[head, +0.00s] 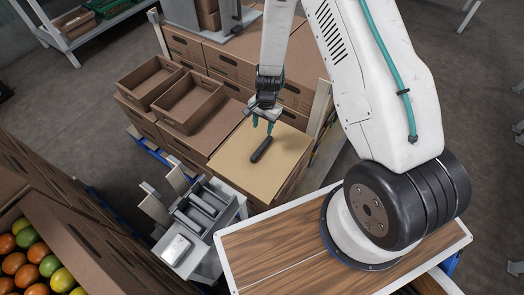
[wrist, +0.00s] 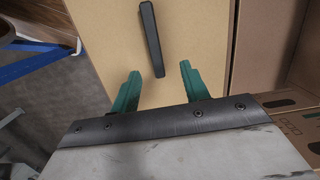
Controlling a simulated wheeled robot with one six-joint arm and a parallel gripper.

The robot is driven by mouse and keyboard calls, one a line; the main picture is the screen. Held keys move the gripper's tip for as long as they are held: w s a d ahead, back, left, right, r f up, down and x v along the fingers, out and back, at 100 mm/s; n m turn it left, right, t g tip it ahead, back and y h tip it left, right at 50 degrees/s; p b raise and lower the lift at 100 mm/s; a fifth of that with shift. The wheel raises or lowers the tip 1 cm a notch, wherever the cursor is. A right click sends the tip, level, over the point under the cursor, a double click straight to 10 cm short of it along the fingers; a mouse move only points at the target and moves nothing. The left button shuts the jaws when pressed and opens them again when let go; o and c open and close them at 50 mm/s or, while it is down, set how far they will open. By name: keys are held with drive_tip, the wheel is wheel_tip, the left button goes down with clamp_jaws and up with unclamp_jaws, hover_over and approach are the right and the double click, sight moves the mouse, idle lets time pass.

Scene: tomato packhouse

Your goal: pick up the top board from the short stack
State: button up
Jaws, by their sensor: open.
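The top board (head: 273,172) is a flat tan sheet lying on a low stack at the middle of the head view. A black bar-shaped handle (head: 262,149) lies on its surface. In the wrist view the board (wrist: 195,40) fills the upper middle, with the black handle (wrist: 151,39) running nearly upright in the picture. My gripper (head: 262,125) is above the board, close to the handle. Its two green fingers (wrist: 157,84) are apart and empty, and the handle's near end lies just beyond the gap between them. The boards beneath the top one are hidden.
Open cardboard boxes (head: 190,102) stand left of the stack, and closed cartons (head: 225,62) stand behind it. A grey slotted rack (head: 200,212) is at the front left. A box of tomatoes (head: 35,258) is at lower left. Grey floor lies around.

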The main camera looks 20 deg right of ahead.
sight(262, 146)
drive_tip(key=f, duration=0.3)
drive_tip(key=s+f, duration=0.1)
drive_tip(key=f, duration=0.3)
drive_tip(key=a+f, duration=0.1)
drive_tip(key=f, duration=0.2)
drive_tip(key=shift+s+f, duration=0.2)
drive_tip(key=shift+s, duration=0.2)
clamp_jaws()
